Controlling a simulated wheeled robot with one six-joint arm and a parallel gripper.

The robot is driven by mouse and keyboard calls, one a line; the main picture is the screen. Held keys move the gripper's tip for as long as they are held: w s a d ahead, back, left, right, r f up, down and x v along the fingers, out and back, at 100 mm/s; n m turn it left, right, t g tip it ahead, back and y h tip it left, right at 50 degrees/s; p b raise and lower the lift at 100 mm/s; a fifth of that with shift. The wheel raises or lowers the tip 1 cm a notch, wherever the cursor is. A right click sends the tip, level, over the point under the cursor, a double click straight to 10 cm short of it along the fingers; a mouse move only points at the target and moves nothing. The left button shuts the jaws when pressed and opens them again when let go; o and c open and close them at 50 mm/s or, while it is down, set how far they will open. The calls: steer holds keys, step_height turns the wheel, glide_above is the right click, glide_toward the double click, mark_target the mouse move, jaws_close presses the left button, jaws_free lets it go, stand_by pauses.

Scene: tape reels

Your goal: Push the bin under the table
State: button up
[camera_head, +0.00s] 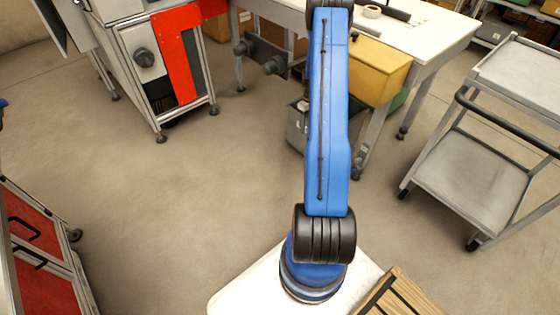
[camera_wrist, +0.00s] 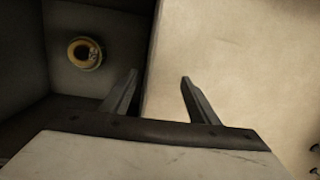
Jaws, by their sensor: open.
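The grey bin (camera_head: 297,128) stands on the floor by the table (camera_head: 425,42), near its front legs; my blue arm hides much of it. In the wrist view the bin's dark inside (camera_wrist: 75,25) fills the left side, with a yellow tape reel (camera_wrist: 85,53) lying in it. My gripper (camera_wrist: 160,74) is open, with nothing seen held between its fingers. In that view its left finger overlaps the bin's inside and its right finger overlaps the bare floor. I cannot tell whether either finger touches the bin wall. The gripper is hidden in the head view.
A yellow box (camera_head: 378,70) is at the table's underside, right of my arm. A grey cart (camera_head: 475,175) stands at the right. A machine with a red panel (camera_head: 176,55) stands at upper left, a red cabinet (camera_head: 35,225) at lower left. The floor left of the bin is clear.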

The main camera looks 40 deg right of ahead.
steer(key=w+d+r+t, duration=0.1)
steer(key=w+d+r, duration=0.15)
steer(key=r, duration=0.35)
steer(key=s+a, duration=0.1)
steer(key=a, duration=0.5)
steer(key=shift+s+a+r+m+h, duration=0.15)
steer(key=shift+a+r+m+h, duration=0.15)
steer(key=shift+a+h, duration=0.1)
stand_by(0.3)
steer(key=shift+a, duration=0.1)
